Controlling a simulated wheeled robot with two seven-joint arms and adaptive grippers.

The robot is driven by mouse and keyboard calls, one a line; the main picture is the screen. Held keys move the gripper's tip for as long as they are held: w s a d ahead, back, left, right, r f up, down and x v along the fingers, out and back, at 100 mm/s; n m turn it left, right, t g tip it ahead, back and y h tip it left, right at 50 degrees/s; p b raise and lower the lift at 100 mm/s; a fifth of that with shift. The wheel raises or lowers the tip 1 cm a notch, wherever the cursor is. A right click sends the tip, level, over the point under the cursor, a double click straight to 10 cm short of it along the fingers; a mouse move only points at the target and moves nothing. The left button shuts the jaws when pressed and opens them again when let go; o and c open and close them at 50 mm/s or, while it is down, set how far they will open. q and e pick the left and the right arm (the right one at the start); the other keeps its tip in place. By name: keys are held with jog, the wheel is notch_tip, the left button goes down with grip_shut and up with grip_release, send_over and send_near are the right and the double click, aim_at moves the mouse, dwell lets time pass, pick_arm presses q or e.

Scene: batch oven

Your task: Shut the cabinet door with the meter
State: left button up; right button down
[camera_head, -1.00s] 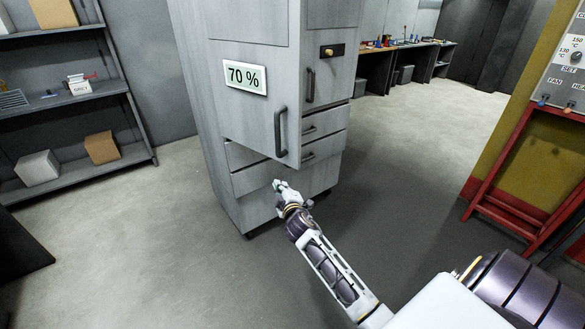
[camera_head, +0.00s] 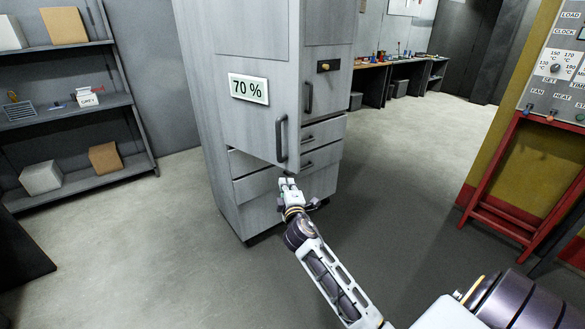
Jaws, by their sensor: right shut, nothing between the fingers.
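A tall grey cabinet (camera_head: 222,198) stands ahead of me. Its left door (camera_head: 257,125) carries a white meter (camera_head: 248,88) reading 70 % and a dark vertical handle (camera_head: 281,138). This door stands ajar, its handle edge out from the cabinet front, over the drawers (camera_head: 254,182). The right door (camera_head: 327,83) has its own handle and a small brass-coloured latch and looks shut. My right gripper (camera_head: 287,181) is shut and empty, just below the lower handle-side corner of the meter door. I cannot tell whether it touches the door. My left gripper is out of view.
A shelf (camera_head: 70,105) with boxes stands at the left. A red frame (camera_head: 500,190) with a control panel (camera_head: 556,72) stands at the right. A long workbench (camera_head: 385,68) runs along the back. Open floor lies on both sides of the cabinet.

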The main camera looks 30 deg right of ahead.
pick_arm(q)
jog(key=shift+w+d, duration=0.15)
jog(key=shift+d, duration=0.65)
pick_arm(e)
jog(key=shift+d+f+n+h, duration=0.3)
jog(key=shift+d+n, duration=0.2)
jog(key=shift+n, duration=0.3)
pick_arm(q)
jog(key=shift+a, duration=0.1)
pick_arm(e)
jog(key=p, duration=0.1)
send_near(290, 158)
jog(key=shift+w+a, duration=0.95)
jog(key=shift+a, duration=0.1)
jog(key=d, duration=0.1)
jog(key=w+d, duration=0.1)
jog(key=d, duration=0.1)
jog(key=shift+w+d+r+p, duration=0.25)
jog(key=shift+w+d+p, duration=0.15)
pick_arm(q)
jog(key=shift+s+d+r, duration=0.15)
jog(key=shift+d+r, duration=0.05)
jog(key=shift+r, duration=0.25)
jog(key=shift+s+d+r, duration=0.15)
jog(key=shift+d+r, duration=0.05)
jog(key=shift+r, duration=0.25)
